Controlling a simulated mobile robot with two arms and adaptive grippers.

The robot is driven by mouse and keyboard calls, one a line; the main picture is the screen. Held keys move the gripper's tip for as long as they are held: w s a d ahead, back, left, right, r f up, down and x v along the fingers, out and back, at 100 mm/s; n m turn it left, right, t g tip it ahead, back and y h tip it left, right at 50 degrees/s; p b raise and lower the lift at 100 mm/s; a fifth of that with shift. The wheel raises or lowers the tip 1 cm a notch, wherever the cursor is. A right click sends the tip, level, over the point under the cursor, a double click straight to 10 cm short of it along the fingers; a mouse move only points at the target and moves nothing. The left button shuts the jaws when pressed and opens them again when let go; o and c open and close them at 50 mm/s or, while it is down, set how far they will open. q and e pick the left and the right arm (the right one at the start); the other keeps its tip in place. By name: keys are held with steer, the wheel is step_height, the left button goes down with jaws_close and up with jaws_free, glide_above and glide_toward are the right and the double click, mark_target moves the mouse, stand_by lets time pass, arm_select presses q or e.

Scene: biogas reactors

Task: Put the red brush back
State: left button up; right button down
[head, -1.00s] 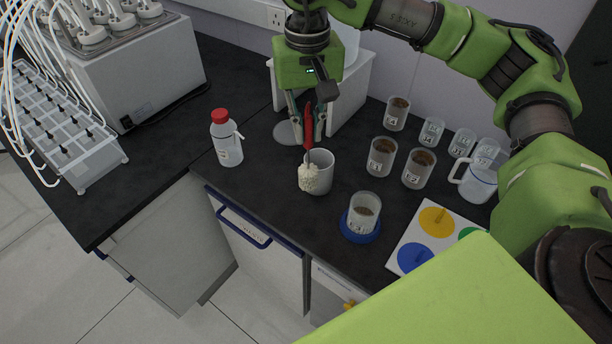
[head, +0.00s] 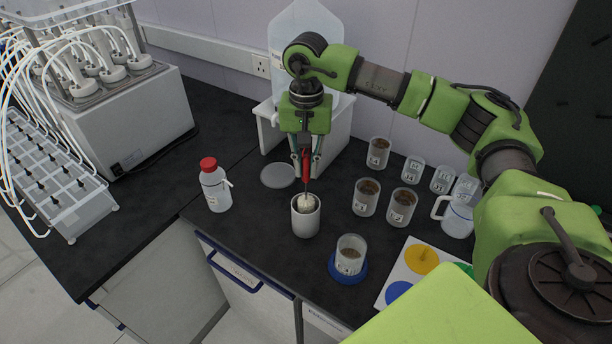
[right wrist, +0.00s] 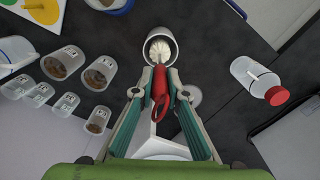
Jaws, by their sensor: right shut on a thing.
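The red brush (head: 305,168) has a red handle and a white bristle head. My right gripper (head: 306,160) is shut on its handle and holds it upright, head down, over the white cup (head: 306,219). In the head view the bristle head is at the cup's mouth, partly inside the rim. The right wrist view shows the brush (right wrist: 159,84) between the fingers of my right gripper (right wrist: 160,90), with the white head within the opening of the cup (right wrist: 146,50). How deep the head sits is hard to tell. My left gripper is not in view.
A red-capped bottle (head: 215,188) stands left of the cup. A beaker on a blue disc (head: 347,277) is in front to the right. Several beakers (head: 366,198) and a jug (head: 457,217) stand further right. A white stand (head: 337,132) is behind.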

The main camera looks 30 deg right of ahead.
mark_target(306, 179)
steer(key=shift+f, duration=0.7)
step_height(306, 179, down, 4)
steer(key=shift+r+p, duration=0.15)
steer(key=shift+p, duration=0.55)
steer(key=c, duration=2.4)
jaws_free()
steer(key=o, duration=0.4)
